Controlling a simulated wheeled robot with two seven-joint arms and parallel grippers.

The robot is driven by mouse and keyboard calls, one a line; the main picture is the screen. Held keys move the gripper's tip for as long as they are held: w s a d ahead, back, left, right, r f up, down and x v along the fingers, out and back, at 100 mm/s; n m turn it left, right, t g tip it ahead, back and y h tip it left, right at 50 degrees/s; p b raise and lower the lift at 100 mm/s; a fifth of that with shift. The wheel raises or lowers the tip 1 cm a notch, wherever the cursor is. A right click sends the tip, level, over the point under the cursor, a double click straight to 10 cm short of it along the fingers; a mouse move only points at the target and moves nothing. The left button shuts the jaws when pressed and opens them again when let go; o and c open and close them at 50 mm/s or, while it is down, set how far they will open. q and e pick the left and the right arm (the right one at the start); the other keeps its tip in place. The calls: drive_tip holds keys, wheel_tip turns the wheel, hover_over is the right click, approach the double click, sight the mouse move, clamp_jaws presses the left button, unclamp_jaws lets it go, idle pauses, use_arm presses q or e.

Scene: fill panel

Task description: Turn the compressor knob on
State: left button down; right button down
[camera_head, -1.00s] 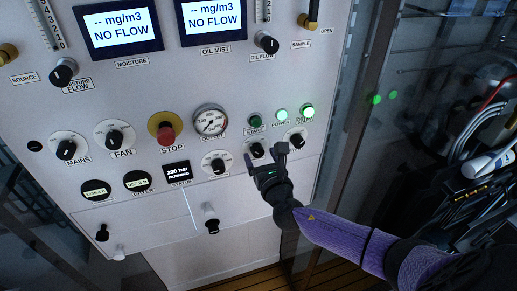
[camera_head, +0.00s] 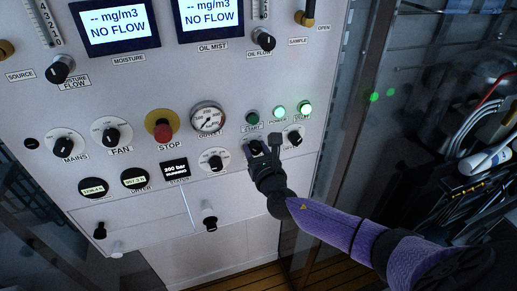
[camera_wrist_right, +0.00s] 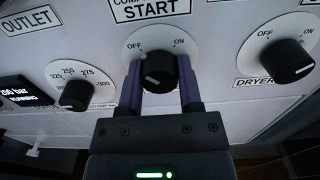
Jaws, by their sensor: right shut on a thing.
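The compressor knob (camera_wrist_right: 160,70) is a round black knob on a white dial marked OFF at left and ON at right, under a partly cut-off label ending in START. My right gripper (camera_wrist_right: 159,78) is shut on it, with one finger on each side. A pale mark shows low on the knob's face, left of centre; I cannot tell for sure which setting it points to. In the head view my right gripper (camera_head: 265,148) is at the panel's lower right and hides most of the knob. My left gripper is not in view.
The dryer knob (camera_wrist_right: 288,61) is close on the right, also marked OFF and ON. A pressure-setting knob (camera_wrist_right: 76,94) is on the left. The red STOP button (camera_head: 163,131) and the outlet gauge (camera_head: 208,119) are further left. Lit green lamps (camera_head: 305,108) are above.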

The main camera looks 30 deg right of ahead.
drive_tip(key=shift+s+d+f+m, duration=0.1)
drive_tip(key=shift+d+f+m, duration=0.05)
drive_tip(key=shift+m, duration=0.25)
drive_tip(key=shift+m+b, duration=0.5)
drive_tip(key=shift+b, duration=0.05)
drive_tip(key=m+b, duration=0.1)
drive_tip(key=m, duration=0.3)
drive_tip(key=shift+m+b, duration=0.3)
drive_tip(key=shift+b, duration=0.1)
drive_tip(key=m, duration=0.2)
drive_tip(key=shift+m+b, duration=0.4)
drive_tip(key=m+b, duration=0.1)
drive_tip(key=m, duration=0.7)
drive_tip(key=shift+s+r, duration=0.1)
drive_tip(key=shift+r, duration=0.1)
drive_tip(key=shift+m, duration=0.4)
drive_tip(key=shift+r, duration=0.1)
